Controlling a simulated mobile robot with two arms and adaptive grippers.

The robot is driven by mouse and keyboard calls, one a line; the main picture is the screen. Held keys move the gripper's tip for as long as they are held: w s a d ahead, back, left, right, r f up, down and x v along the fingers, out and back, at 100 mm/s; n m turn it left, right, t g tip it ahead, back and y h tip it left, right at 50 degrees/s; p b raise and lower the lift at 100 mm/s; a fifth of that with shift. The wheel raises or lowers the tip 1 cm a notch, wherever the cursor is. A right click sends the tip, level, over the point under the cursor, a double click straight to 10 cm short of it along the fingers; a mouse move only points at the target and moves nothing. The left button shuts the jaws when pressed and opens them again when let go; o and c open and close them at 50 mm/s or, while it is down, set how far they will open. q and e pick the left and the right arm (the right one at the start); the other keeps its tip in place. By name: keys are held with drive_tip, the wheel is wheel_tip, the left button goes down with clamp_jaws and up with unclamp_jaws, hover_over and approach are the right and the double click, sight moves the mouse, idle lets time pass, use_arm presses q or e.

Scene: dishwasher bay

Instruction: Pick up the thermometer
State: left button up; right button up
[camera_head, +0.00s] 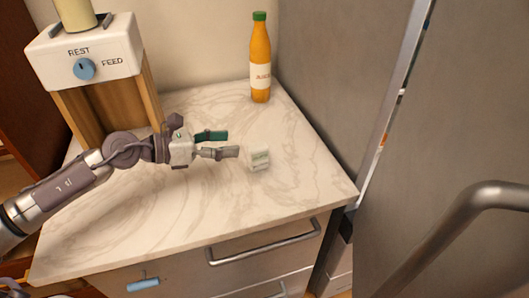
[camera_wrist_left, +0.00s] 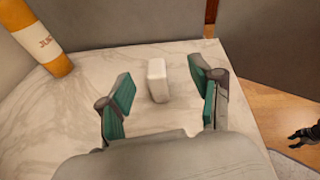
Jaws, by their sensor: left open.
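The thermometer appears to be the small white block (camera_head: 259,159) with greenish markings on one face, standing on the marble counter. In the left wrist view the white block (camera_wrist_left: 157,80) stands between and just beyond the fingers, with its plain side showing. My left gripper (camera_head: 231,144) is open and empty, just left of the block in the head view. In the left wrist view its green-padded fingers (camera_wrist_left: 160,76) are spread to either side, with clear gaps to the block. A dark claw-like part (camera_wrist_left: 304,136) at the right edge may be my right gripper; its jaws are unclear.
An orange juice bottle (camera_head: 260,62) with a green cap stands at the counter's back. A white dispenser with a REST/FEED knob (camera_head: 84,69) stands at the back left. A large grey metal appliance (camera_head: 330,90) borders the right. The marble counter (camera_head: 130,220) is clear in front.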

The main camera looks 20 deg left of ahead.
sight(254, 147)
use_arm(q)
drive_tip(key=shift+m+g+y, duration=0.5)
drive_tip(key=shift+m+y, duration=0.1)
drive_tip(key=shift+m, duration=0.3)
drive_tip(key=w+d+f+p, duration=0.1)
drive_tip(key=w+f, duration=0.1)
drive_tip(key=w+d+f+p, duration=0.1)
drive_tip(key=w+d, duration=0.1)
drive_tip(key=shift+w+d+f+p, duration=0.15)
drive_tip(key=shift+d+f+p, duration=0.05)
drive_tip(key=shift+f+p, duration=0.15)
drive_tip(key=shift+w+d+f, duration=0.25)
drive_tip(key=shift+w+d, duration=0.05)
drive_tip(key=shift+d, duration=0.1)
drive_tip(key=shift+w+d+f+p, duration=0.1)
drive_tip(key=shift+w+d+p, duration=0.05)
drive_tip(key=shift+d+p, duration=0.15)
drive_tip(key=p+x, duration=0.1)
drive_tip(key=x, duration=0.2)
drive_tip(key=shift+w+d+f, duration=0.1)
drive_tip(key=shift+w+f, duration=0.15)
drive_tip(key=shift+w, duration=0.05)
drive_tip(key=shift+w+d+f, duration=0.2)
drive_tip(key=shift+d+f, duration=0.05)
drive_tip(key=shift+d, duration=0.05)
use_arm(e)
wheel_tip(254, 147, up, 4)
drive_tip(key=shift+w+r, duration=0.1)
use_arm(q)
drive_tip(key=shift+a, duration=0.1)
